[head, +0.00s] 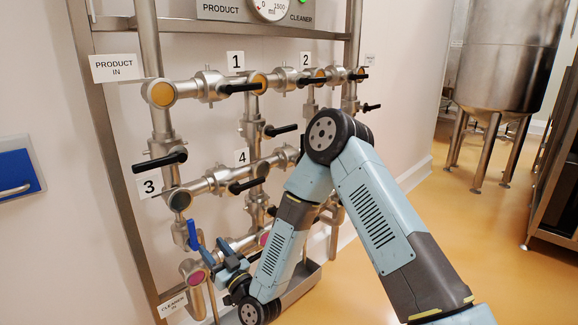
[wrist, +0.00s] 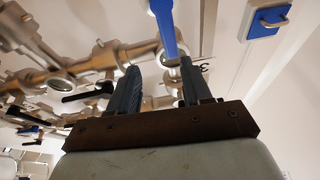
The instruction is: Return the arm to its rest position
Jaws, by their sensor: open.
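My arm is folded in front of a wall-mounted pipe frame in the head view, with its elbow high and its forearm pointing down. My gripper (head: 212,252) is low at the left, in front of the lower pipes. It is open and empty in the wrist view (wrist: 160,66), with a clear gap between the two dark fingers. A valve with a blue handle (head: 193,235) is just left of the fingertips. The handle also shows beyond the right finger in the wrist view (wrist: 165,27). I cannot tell the exact clearance between them.
Steel pipes with black valve handles (head: 160,161) crowd the space beside my arm. A tray (head: 300,284) is below the pipes, partly behind my forearm. A steel tank (head: 505,60) stands at the back right. The orange floor (head: 480,250) at the right is open.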

